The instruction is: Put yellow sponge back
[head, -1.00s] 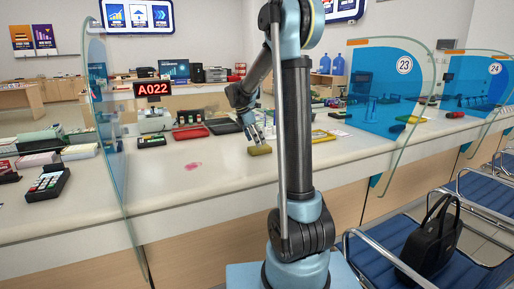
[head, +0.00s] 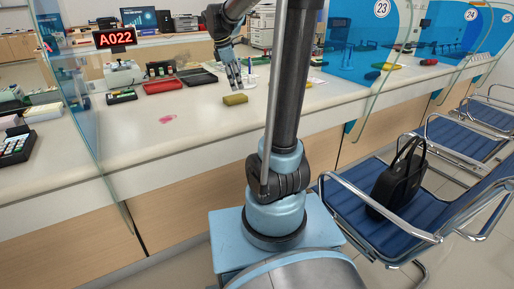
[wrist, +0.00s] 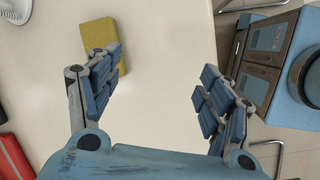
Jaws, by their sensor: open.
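The yellow sponge (head: 235,99) lies on the white counter top (head: 190,130), just below and beside my gripper (head: 240,84) in the head view. In the wrist view the sponge (wrist: 100,38) lies beyond the left finger, which overlaps its lower right part. My gripper (wrist: 160,95) is open with bare counter between its fingers. Nothing is held. The gap between the fingers and the sponge in height is hard to tell.
A pink stain (head: 168,119) marks the counter. A red tray (head: 162,87), a dark tray (head: 197,77) and a keypad (head: 121,97) stand behind. Glass screens (head: 80,85) divide the counter. Blue chairs (head: 350,195) with a black bag (head: 400,177) stand at the right.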

